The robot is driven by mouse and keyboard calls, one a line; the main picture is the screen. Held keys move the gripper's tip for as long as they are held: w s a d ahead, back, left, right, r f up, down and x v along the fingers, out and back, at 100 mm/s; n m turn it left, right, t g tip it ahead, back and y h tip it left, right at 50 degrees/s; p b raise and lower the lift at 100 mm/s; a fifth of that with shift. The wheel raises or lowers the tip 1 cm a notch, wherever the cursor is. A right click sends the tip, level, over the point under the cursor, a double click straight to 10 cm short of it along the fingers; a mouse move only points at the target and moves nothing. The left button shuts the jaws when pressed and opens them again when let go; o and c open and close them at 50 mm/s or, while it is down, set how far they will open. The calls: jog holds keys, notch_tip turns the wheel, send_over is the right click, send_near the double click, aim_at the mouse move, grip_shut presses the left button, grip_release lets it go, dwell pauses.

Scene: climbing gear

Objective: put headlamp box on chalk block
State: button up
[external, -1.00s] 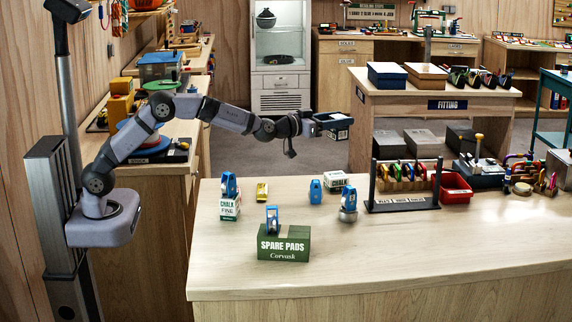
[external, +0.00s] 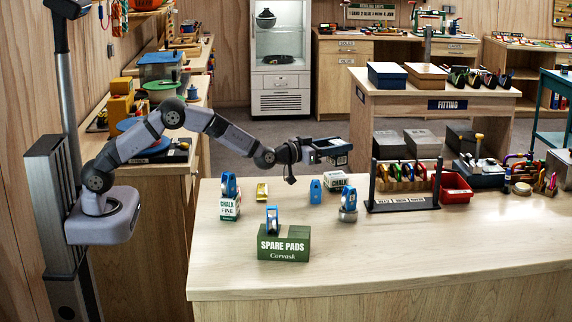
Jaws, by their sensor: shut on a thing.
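My gripper (external: 338,147) is shut on a small dark box, the headlamp box (external: 342,160), whose label I cannot read. The box is partly hidden by the fingers. It is held above a small white block marked CHALK (external: 338,182), the chalk block, which lies at the back of the wooden counter. A gap seems to show between the held box and the block.
A blue device (external: 315,191) stands just left of the chalk block, and another (external: 348,204) stands in front of it on a grey round base. A green SPARE PADS box (external: 284,245) is nearer the front. A black rack (external: 404,204) stands at right. The counter's front is clear.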

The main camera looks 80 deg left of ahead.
aim_at(331, 157)
jog(key=shift+f+p, duration=0.4)
jog(key=shift+f, duration=1.45)
jog(key=shift+f, duration=0.1)
jog(key=shift+f, duration=0.1)
jog(key=o, duration=1.2)
jog(key=shift+o, duration=0.2)
jog(key=shift+r, duration=0.2)
jog(key=shift+b+v, duration=0.35)
jog(key=shift+v, duration=0.45)
jog(key=b+v, duration=0.1)
jog(key=v, duration=0.2)
jog(key=shift+d+f, duration=0.1)
notch_tip(331, 157, up, 7)
jog(key=b, duration=0.1)
jog(key=shift+s, duration=0.15)
